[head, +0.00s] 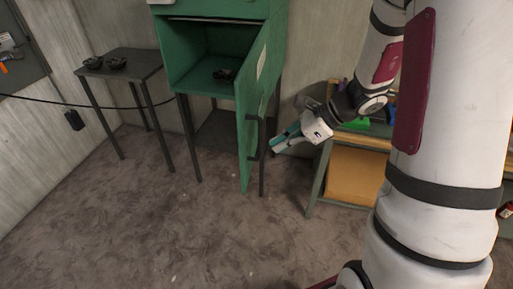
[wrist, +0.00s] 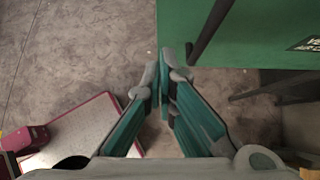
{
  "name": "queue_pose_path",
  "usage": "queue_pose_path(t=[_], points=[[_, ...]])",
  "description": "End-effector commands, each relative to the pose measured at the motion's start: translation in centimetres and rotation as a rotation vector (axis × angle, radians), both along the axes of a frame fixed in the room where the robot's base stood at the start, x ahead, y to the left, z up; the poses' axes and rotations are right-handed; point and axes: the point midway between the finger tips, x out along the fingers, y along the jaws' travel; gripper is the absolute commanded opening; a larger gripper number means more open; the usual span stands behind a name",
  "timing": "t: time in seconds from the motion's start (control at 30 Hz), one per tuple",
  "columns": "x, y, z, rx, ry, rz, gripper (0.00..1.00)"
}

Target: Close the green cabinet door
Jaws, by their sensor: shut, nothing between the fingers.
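The green cabinet (head: 185,52) stands on dark legs against the back wall. Its green door (head: 252,105) is hinged on the right and stands wide open, swung out toward me. The door has a dark bar handle (head: 257,138) on its outer face. My gripper (head: 273,146) is just right of the handle, on the door's outer side, shut and empty. In the wrist view the fingertips (wrist: 163,72) meet just left of the handle (wrist: 209,32) and the green door panel (wrist: 265,35). I cannot tell whether the fingers touch the door.
A dark side table (head: 122,64) with small dark items stands at left. A wooden workbench (head: 352,172) stands right of the cabinet. The carpeted floor (head: 160,215) in front is clear.

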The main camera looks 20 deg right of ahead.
Motion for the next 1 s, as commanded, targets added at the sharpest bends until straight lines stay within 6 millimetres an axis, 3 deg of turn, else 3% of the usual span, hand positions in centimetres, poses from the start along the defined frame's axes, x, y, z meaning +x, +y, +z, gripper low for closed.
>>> queue_pose_path(t=[0.17,0.43,1.0], points=[[1.1,2.3,-2.6,0.001,0.004,0.003,0.00],[2.7,5.1,-2.4,0.000,0.001,0.004,0.00],[3.3,5.9,-2.5,0.000,0.000,-0.001,0.00]])
